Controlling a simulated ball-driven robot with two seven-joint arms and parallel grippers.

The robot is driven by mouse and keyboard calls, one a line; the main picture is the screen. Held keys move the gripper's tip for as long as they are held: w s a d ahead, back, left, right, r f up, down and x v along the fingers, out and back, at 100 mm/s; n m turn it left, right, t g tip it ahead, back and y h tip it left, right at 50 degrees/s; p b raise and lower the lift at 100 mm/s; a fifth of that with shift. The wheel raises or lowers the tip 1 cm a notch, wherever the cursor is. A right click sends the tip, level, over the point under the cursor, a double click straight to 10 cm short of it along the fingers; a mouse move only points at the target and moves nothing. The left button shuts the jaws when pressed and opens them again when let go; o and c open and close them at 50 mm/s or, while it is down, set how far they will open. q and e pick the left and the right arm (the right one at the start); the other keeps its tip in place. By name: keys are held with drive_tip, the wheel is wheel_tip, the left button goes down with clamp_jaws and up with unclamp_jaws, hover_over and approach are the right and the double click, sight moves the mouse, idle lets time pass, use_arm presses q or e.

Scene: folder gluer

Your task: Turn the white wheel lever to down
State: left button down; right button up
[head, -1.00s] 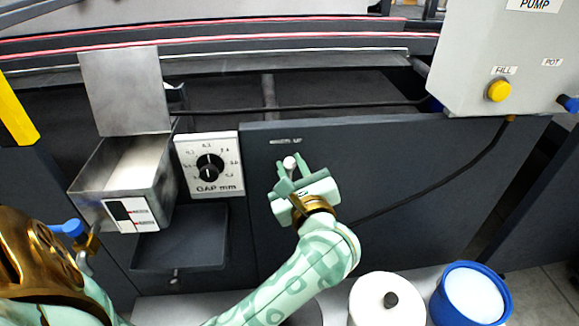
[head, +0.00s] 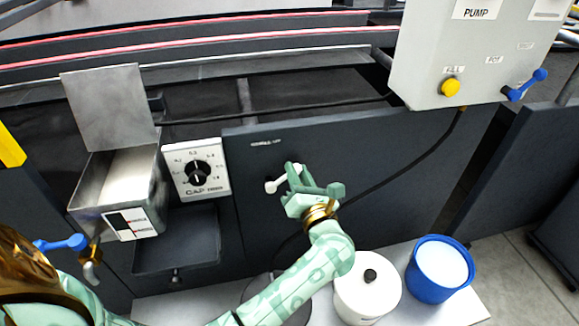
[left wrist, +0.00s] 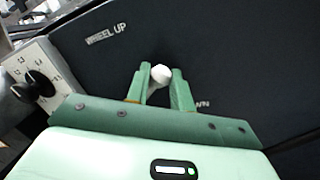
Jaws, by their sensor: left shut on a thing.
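The white wheel lever (head: 271,187) is on the dark front panel (head: 375,150). It points right and a little up in the head view. My left gripper (head: 296,174) is shut on the lever's outer end. In the left wrist view the round white knob (left wrist: 160,75) sits between the two green fingertips (left wrist: 160,82). The "WHEEL UP" label (left wrist: 106,34) is above and left of the knob there. A lower label (left wrist: 203,104) is mostly hidden behind a finger, with only its last letters showing. My right gripper is not in view.
A gap dial (head: 197,172) and an open metal box (head: 120,190) are left of the lever. A grey pump box (head: 430,60) hangs at upper right, its black hose crossing the panel. A white lidded pot (head: 367,297) and a blue tub (head: 418,285) stand below right.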

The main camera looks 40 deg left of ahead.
use_arm(q)
drive_tip(key=f+m, duration=0.1)
drive_tip(key=m, duration=0.2)
drive_tip(key=f+m+t+p, duration=0.1)
drive_tip(key=f+m, duration=0.1)
drive_tip(key=m, duration=0.1)
drive_tip(key=w+d+f+m+p, duration=0.1)
drive_tip(key=f+m, duration=0.1)
drive_tip(key=m, duration=0.1)
drive_tip(key=shift+t+h, duration=0.4)
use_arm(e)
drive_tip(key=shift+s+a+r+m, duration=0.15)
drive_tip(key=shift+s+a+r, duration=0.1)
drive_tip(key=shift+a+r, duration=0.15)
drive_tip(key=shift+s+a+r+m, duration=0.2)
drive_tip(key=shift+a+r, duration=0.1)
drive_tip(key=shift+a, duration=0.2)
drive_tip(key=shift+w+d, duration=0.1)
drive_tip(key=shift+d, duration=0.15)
use_arm(q)
drive_tip(key=c, duration=1.2)
unclamp_jaws()
drive_tip(key=shift+d, duration=0.1)
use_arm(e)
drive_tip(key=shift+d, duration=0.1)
